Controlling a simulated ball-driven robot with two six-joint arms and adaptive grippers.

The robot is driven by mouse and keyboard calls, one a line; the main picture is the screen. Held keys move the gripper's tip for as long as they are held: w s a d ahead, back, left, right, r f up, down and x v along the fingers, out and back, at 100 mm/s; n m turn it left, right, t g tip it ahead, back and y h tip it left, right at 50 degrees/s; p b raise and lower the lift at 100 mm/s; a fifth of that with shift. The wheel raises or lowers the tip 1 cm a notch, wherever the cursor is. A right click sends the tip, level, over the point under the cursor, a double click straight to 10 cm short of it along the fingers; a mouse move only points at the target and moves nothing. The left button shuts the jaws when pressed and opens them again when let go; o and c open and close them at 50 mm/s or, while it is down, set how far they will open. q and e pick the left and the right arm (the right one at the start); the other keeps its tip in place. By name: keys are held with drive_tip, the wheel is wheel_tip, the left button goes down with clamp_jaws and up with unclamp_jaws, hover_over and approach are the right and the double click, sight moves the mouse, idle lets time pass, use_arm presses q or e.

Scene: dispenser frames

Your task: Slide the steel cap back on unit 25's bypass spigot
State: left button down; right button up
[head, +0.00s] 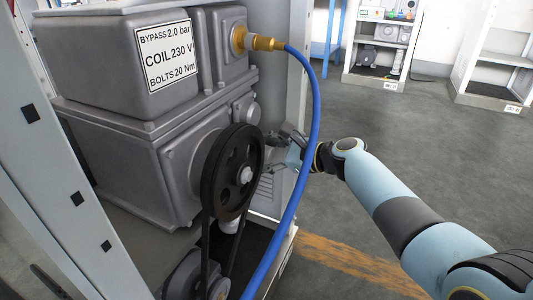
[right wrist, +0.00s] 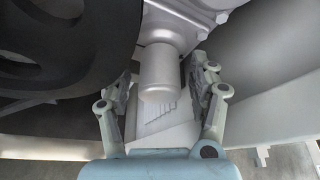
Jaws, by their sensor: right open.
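A pale steel-grey cylinder (right wrist: 161,72) juts from the housing in the right wrist view. I cannot tell whether it is the bare spigot or the cap on it. My right gripper (right wrist: 164,80) is open, with one finger on each side of the cylinder; contact is not clear. In the head view the right gripper (head: 281,150) is beside the black pulley, partly behind the blue hose, and the cylinder cannot be made out there. The grey unit (head: 95,62) carries a label (head: 168,55) reading bypass 2.0 bar. My left gripper is out of view.
The black pulley (head: 234,172) with its belt stands close left of the right gripper. The blue hose (head: 312,135) runs from a brass fitting (head: 262,43) down past my right wrist. A white frame post (head: 70,190) stands at the left. The floor at the right is clear.

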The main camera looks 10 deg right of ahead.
drive_tip(key=v, duration=1.2)
drive_tip(key=shift+f, duration=0.1)
